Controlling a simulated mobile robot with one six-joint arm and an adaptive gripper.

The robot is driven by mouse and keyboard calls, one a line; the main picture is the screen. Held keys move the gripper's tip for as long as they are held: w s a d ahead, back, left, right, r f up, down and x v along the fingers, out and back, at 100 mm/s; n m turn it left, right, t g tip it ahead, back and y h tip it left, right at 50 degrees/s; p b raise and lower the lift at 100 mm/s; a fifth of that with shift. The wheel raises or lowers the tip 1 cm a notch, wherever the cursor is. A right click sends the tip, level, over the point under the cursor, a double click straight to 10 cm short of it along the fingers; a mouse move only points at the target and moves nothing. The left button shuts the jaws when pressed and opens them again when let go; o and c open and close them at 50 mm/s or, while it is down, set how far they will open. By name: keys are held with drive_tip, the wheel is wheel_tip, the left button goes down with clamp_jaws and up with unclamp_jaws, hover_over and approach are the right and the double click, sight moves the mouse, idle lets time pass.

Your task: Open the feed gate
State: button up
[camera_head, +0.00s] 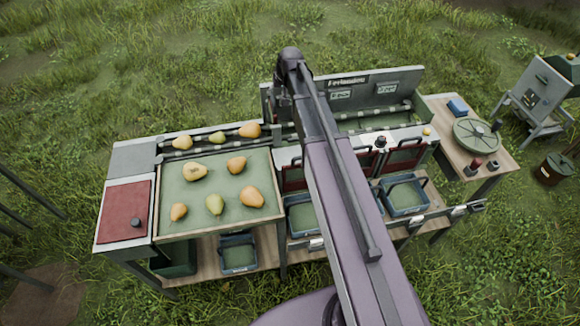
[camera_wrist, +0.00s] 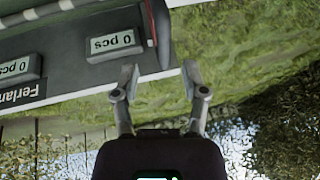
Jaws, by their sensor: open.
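My gripper (camera_wrist: 160,82) shows in the wrist view with its two fingers spread apart and nothing between them. It hangs over grass beside the grey sign panel, which appears upside down there. In the head view my arm covers the middle of the station and the gripper cannot be made out. I cannot tell for sure which part is the feed gate. Several pears (camera_head: 236,164) lie on the green sorting tray (camera_head: 225,196), and a row of pears (camera_head: 217,137) lies in the channel behind it. My arm hides the part of the channel to their right.
A red panel with a dark knob (camera_head: 125,205) is at the left. Blue crates (camera_head: 405,209) stand below red flaps (camera_head: 404,155). The sign panel (camera_head: 380,90) rises at the back. A side table with a round green disc (camera_head: 476,135) is at the right. Grass surrounds the station.

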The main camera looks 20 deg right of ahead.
drive_tip(key=shift+p+v, duration=2.9)
drive_tip(key=shift+v, duration=0.65)
drive_tip(key=s+a+f+g+b, duration=0.2)
drive_tip(key=s+f+b, duration=0.6)
drive_tip(key=s, duration=0.3)
drive_tip(key=s+a+f+n+g+h+b, duration=0.1)
drive_tip(key=s+f+g+b, duration=0.1)
drive_tip(key=s+f+b, duration=0.7)
drive_tip(key=s+f, duration=0.2)
drive_tip(key=s, duration=0.1)
drive_tip(key=shift+a+h, duration=0.3)
drive_tip(key=shift+a, duration=0.1)
drive_tip(key=shift+s+g, duration=0.3)
drive_tip(key=shift+s, duration=0.6)
